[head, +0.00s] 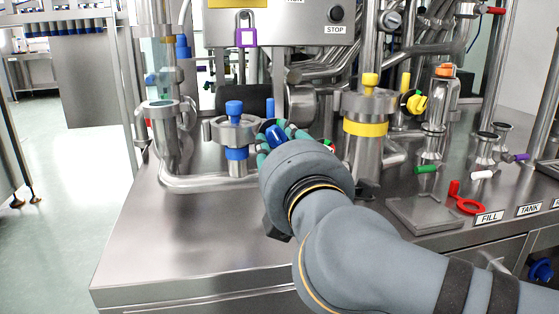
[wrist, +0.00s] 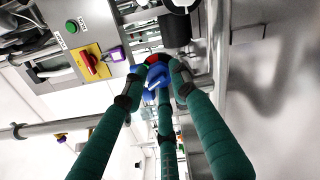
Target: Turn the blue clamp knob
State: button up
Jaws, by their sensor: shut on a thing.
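The blue clamp knob (head: 275,137) shows in the head view between teal fingers, just right of the blue-banded valve. In the wrist view the blue knob (wrist: 156,76) sits at the fingertips, with a little red and black behind it. My gripper (head: 279,132) is shut on the knob; its green fingers also show in the wrist view (wrist: 157,78), with one fingertip on each side and a third finger below. My wrist hides the knob's lower part and its clamp in the head view.
A blue-topped valve (head: 234,110) stands close on the left, a yellow-banded valve (head: 367,122) on the right. A control box with a purple padlock (head: 246,38) is above. The front-left steel tabletop (head: 190,245) is clear.

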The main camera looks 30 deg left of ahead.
jog(key=m+b, duration=0.1)
jog(key=m, duration=0.1)
jog(key=m+b, duration=0.4)
jog(key=shift+s+a+f, duration=0.15)
jog(key=shift+a+f, duration=0.05)
jog(key=shift+f, duration=0.1)
jog(key=shift+r+m+b, duration=0.15)
jog(key=shift+m+b, duration=0.65)
jog(key=shift+m, duration=0.35)
jog(key=shift+r+m+b, duration=0.1)
jog(key=shift+m+b, duration=0.65)
jog(key=shift+m, duration=0.4)
jog(key=shift+r, duration=0.1)
jog(key=o, duration=1)
jog(key=shift+o, duration=0.8)
jog(key=shift+d, duration=0.1)
jog(key=v, duration=1.2)
